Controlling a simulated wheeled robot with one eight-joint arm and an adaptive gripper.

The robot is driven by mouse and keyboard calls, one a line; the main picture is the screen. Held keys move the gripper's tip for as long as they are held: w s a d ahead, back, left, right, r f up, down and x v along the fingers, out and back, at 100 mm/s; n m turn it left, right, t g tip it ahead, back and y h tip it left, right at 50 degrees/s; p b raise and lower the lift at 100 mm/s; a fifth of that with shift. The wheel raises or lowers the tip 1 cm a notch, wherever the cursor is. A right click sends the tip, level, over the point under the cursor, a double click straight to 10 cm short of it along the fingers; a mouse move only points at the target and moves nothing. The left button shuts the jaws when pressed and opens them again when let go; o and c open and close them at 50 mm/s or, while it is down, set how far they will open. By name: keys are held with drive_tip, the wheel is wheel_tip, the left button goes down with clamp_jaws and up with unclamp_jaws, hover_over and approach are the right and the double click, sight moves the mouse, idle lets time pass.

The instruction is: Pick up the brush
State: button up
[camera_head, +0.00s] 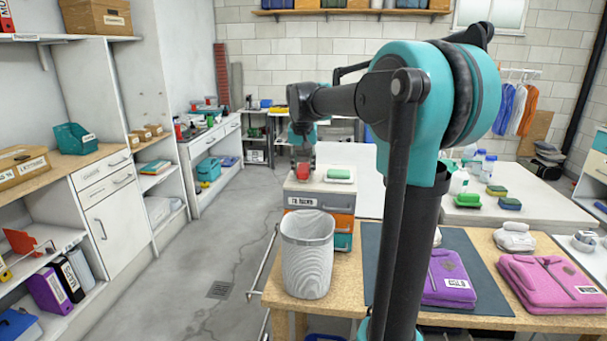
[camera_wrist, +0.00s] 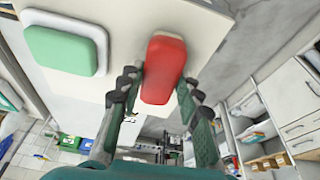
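A red, rounded, block-like object (camera_wrist: 164,70), perhaps the brush, lies on a pale surface in the wrist view. In the head view a small red part (camera_head: 303,170) shows below my gripper, on top of the small drawer unit (camera_head: 318,184). My gripper (camera_wrist: 158,88) is open, with one finger on each side of the red object's near end. I see no clear grip on it. In the head view my gripper (camera_head: 302,148) points down over the unit. Bristles or a handle cannot be made out.
A green block on a white dish (camera_wrist: 68,48) lies left of the red object; it also shows in the head view (camera_head: 340,174). A grey wastebasket (camera_head: 307,255) stands in front of the drawer unit. Folded purple (camera_head: 448,280) and pink (camera_head: 550,284) clothes lie at right.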

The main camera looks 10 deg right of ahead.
sight(303, 168)
drive_tip(key=c, duration=0.4)
drive_tip(key=shift+o, duration=0.2)
wheel_tip(303, 168, up, 20)
idle(0.4)
